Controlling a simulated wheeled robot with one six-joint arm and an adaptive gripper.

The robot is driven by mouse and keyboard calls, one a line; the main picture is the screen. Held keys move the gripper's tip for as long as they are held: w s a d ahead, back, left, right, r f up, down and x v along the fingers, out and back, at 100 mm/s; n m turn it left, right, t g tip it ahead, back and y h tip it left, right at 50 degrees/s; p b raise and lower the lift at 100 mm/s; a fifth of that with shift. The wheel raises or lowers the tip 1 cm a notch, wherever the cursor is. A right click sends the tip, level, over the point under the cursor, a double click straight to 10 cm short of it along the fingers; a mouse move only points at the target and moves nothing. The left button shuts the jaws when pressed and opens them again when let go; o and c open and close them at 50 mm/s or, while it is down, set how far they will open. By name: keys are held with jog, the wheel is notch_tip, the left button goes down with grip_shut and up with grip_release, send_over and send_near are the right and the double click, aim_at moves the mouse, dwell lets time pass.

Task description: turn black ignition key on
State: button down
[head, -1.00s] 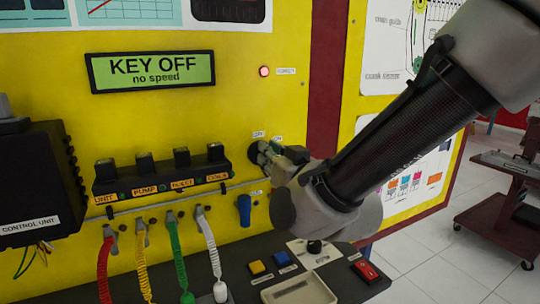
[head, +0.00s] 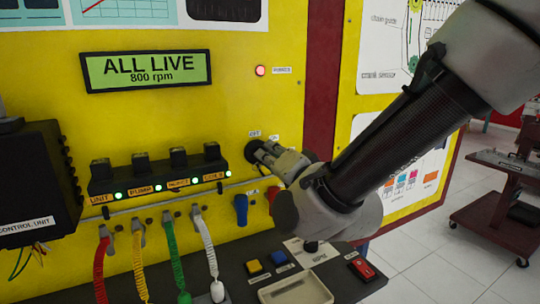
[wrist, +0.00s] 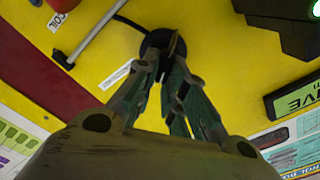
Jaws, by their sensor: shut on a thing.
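The black ignition key switch (wrist: 156,42) is on the yellow panel, and its key stands out between my fingertips in the wrist view. My gripper (head: 262,152) is at the switch in the head view and hides most of it. In the wrist view my gripper (wrist: 172,62) is shut on the key, one finger on each side. The display (head: 148,71) reads "ALL LIVE 800 rpm", and part of it also shows in the wrist view (wrist: 298,100). The green lamps (head: 158,189) on the black connector block are lit.
Red, yellow, green and white coiled leads (head: 205,245) hang below the connector block. A blue hook-like part (head: 241,209) sits below the switch. A dark shelf (head: 235,272) with buttons and an open tray (head: 296,292) juts out underneath. A black control unit (head: 38,185) is at left.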

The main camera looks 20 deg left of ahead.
jog(key=shift+f+m, duration=0.1)
jog(key=shift+m, duration=0.5)
jog(key=shift+d, duration=0.1)
jog(key=c, duration=1.5)
grip_release()
jog(key=v, duration=1.2)
jog(key=shift+w, duration=0.1)
